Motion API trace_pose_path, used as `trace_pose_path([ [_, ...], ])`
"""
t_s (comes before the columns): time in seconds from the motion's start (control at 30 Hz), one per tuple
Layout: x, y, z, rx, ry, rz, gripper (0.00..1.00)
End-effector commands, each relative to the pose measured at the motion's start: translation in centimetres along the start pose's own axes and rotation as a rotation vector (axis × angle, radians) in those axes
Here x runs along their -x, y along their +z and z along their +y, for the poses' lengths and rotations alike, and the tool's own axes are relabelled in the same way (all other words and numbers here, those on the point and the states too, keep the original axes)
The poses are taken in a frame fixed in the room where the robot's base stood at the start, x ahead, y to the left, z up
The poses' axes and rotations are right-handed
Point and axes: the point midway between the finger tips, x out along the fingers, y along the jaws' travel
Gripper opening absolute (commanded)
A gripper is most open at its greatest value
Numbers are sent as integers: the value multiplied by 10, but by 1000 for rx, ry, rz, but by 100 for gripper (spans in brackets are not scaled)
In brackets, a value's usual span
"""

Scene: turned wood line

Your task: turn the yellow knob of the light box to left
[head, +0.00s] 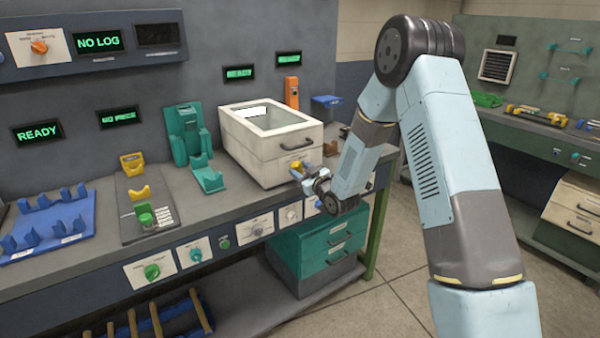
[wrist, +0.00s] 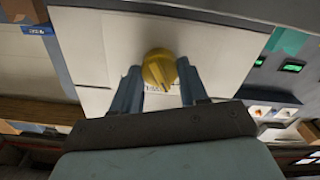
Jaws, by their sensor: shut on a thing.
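The light box (head: 255,160) is a cream box with a glazed top and a dark handle, standing on the grey bench in the head view. In the wrist view its pale front panel (wrist: 110,45) fills the upper middle. The round yellow knob (wrist: 159,66) sits on that panel, with a raised ridge and small, unreadable print below it. My gripper (wrist: 159,75) has its two blue fingers on either side of the knob and is shut on it. In the head view my gripper (head: 303,175) is at the box's front right, and the knob is mostly hidden there.
A green holder (head: 188,135) and a yellow cradle (head: 140,193) stand left of the box. Knobs line the bench's front edge panel (head: 195,252). A teal drawer unit (head: 318,250) stands below. An orange device (head: 292,92) is behind the box.

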Motion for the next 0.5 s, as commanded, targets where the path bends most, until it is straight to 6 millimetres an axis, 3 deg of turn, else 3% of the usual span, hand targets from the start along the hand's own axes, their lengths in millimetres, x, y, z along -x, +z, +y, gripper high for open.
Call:
trace_pose_path([
  [0.5, 1, 1, -4, 235, -7, -2, 13],
])
